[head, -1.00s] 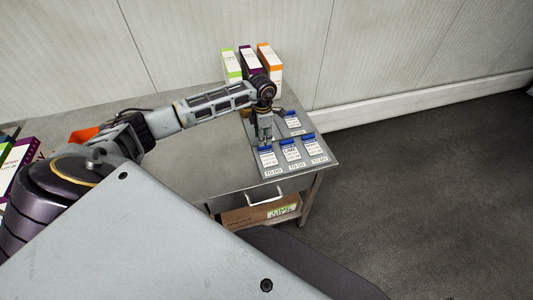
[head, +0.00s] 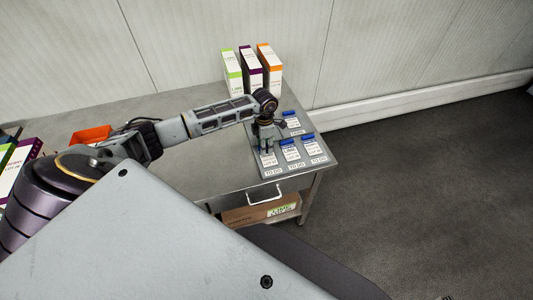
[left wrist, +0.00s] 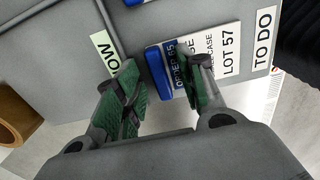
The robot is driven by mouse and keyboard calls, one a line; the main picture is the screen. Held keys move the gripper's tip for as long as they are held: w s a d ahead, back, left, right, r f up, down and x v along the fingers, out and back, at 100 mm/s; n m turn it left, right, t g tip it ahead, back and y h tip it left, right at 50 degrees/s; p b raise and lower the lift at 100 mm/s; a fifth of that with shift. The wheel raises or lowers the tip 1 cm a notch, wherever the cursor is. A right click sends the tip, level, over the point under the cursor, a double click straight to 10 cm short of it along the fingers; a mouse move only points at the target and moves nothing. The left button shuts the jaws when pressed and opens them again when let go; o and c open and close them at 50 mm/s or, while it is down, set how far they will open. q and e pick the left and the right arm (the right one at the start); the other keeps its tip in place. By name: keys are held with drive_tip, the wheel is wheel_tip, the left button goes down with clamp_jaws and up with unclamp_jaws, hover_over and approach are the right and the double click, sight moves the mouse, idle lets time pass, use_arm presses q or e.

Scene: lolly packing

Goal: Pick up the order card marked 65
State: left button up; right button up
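The order card marked 65 (left wrist: 213,55) is white with a blue top edge (left wrist: 158,73) and also reads LOT 57 in the left wrist view. In the head view this card (head: 268,160) lies in the left place of the front row on the grey board, its blue edge hidden by my gripper. My left gripper (left wrist: 162,92) is open, with green-padded fingers. In the wrist view its fingers show on either side of the blue edge, the right one covering part of the print. It also shows in the head view (head: 267,150). I cannot tell whether the fingers touch the card.
Two more blue-topped cards (head: 290,153) (head: 313,148) lie to the right in the TO DO row, and another (head: 292,122) lies farther back. Three boxes (head: 251,70) stand behind the board. The table's middle is clear.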

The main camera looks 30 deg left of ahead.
use_arm(q)
clamp_jaws()
drive_tip(key=shift+r, duration=0.15)
drive_tip(key=shift+r, duration=0.5)
wheel_tip(320, 180, up, 8)
drive_tip(key=shift+f+b, duration=0.15)
drive_tip(key=shift+b, duration=0.55)
drive_tip(key=shift+r, duration=0.55)
